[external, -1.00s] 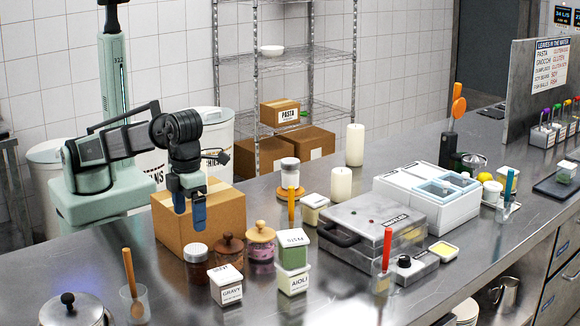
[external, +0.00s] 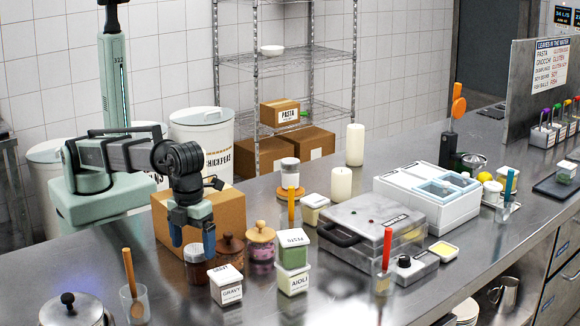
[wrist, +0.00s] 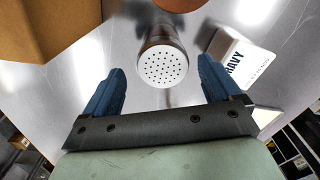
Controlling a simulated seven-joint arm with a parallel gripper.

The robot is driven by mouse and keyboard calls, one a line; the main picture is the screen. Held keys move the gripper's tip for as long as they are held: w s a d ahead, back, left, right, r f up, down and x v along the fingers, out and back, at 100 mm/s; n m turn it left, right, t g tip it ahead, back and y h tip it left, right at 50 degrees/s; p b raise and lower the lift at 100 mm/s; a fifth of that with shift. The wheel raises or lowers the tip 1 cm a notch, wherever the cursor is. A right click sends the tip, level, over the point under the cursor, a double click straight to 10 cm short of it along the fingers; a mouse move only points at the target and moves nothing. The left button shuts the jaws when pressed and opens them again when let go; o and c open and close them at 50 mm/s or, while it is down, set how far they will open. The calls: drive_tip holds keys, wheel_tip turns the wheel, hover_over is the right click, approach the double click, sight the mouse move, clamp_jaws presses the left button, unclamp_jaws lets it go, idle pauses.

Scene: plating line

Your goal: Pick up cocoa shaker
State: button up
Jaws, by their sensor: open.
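The cocoa shaker (external: 196,270) is a small dark brown jar with a silver lid, upright on the steel counter in front of the cardboard box. In the wrist view its round perforated lid (wrist: 163,66) shows ahead of the jaws, roughly midway between them. My gripper (external: 193,240) is open and empty, with its blue fingers just above the shaker. One finger overlaps the shaker's top edge in the external view. In the wrist view, both fingers of my gripper (wrist: 160,80) are spread wide, apart from the lid.
The gravy box (external: 227,287) stands close to the right of the shaker. A brown lidded jar (external: 231,248) is just behind it, and a pink jar with a wooden lid (external: 261,245) is further right. The cardboard box (external: 225,208) is behind.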

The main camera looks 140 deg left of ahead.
sight(197, 267)
drive_tip(key=shift+w+a+f, duration=0.1)
drive_tip(key=shift+f, duration=1.75)
drive_tip(key=shift+a+f, duration=0.1)
drive_tip(key=shift+f, duration=1.7)
drive_tip(key=shift+c, duration=0.3)
drive_tip(key=shift+r, duration=0.1)
drive_tip(key=c, duration=1.2)
